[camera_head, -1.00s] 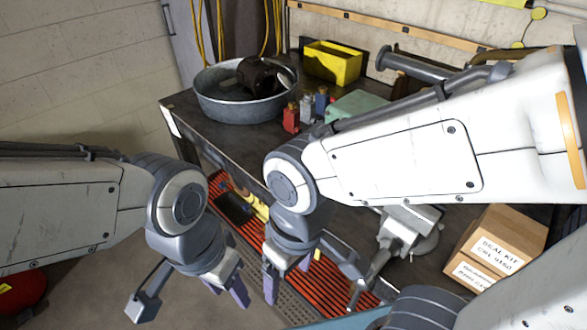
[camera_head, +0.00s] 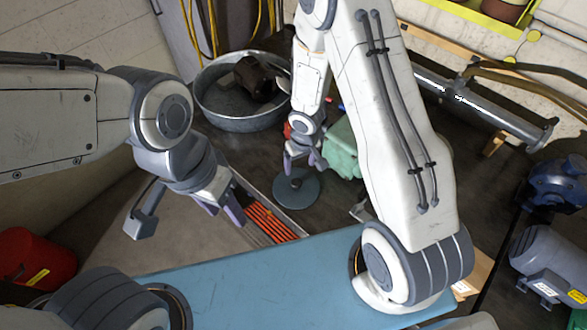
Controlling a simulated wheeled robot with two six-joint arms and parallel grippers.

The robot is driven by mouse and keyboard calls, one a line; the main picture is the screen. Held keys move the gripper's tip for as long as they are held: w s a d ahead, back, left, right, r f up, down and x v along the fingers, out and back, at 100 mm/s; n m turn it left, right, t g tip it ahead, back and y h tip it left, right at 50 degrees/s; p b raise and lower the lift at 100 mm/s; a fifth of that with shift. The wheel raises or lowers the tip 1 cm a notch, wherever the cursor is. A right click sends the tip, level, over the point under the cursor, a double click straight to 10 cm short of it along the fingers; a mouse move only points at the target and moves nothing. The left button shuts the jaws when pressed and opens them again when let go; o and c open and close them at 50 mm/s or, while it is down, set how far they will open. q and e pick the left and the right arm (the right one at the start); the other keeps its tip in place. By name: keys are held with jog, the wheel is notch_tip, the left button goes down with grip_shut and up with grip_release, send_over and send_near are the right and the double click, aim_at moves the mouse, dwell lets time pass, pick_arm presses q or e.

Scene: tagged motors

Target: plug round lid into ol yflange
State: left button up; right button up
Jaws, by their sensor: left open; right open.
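A dark grey round lid (camera_head: 297,191) with a small knob in its middle lies flat on the dark bench top, near its front edge. My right gripper (camera_head: 303,166) is open just above the lid, with its fingers pointing down near the knob. I cannot tell whether they touch it. A grey pipe with flanged ends (camera_head: 478,105), which looks like the Y-flange, lies at the back right; part of it is hidden behind my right arm. My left gripper (camera_head: 221,211) is open and empty, in front of the bench and left of the lid.
A round metal tub (camera_head: 212,104) holding a brown motor (camera_head: 256,78) stands at the back left. A green object (camera_head: 343,148) is close right of my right gripper. Blue (camera_head: 556,190) and grey (camera_head: 553,258) motors stand at the right. A red can (camera_head: 36,258) is at the lower left.

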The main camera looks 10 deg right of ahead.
jog(key=shift+w+d+f, duration=0.1)
jog(key=b, duration=0.5)
send_over(296, 182)
jog(key=f, duration=0.5)
jog(key=shift+d+f, duration=0.2)
jog(key=shift+d, duration=0.2)
jog(key=shift+r, duration=0.1)
jog(key=f+b, duration=0.4)
jog(key=f, duration=0.1)
jog(key=shift+a+f+b, duration=0.2)
jog(key=shift+a+b, duration=0.1)
jog(key=shift+b, duration=0.05)
jog(key=shift+r, duration=0.15)
